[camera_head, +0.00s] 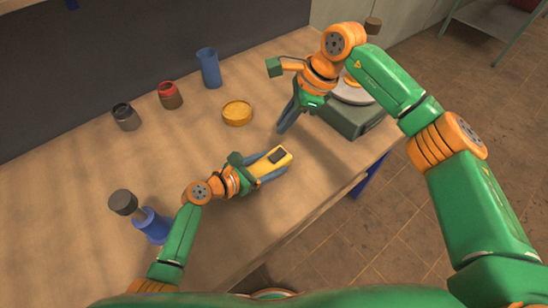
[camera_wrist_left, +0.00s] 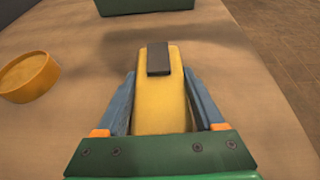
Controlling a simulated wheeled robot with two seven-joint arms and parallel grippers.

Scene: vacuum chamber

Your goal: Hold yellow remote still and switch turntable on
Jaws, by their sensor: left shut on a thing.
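The yellow remote (camera_head: 268,161) with a dark pad on top is between the fingers of my left gripper (camera_head: 270,170), low over the wooden table. In the left wrist view the remote (camera_wrist_left: 160,100) lies lengthwise between the two blue fingers of the left gripper (camera_wrist_left: 160,105), which are shut on it. The turntable (camera_head: 352,112), a green-grey box with a pale round plate, stands at the table's right edge, partly hidden behind my right arm. My right gripper (camera_head: 288,116) points down at the left of the turntable; its fingers overlap, so its opening is unclear.
A round yellow-orange container (camera_head: 237,113) sits left of the right gripper. A blue cup (camera_head: 209,68), a red-topped jar (camera_head: 170,95) and a dark jar (camera_head: 126,117) stand further back. A blue object with a dark knob (camera_head: 150,225) is at left. The table (camera_head: 90,190) has free room between.

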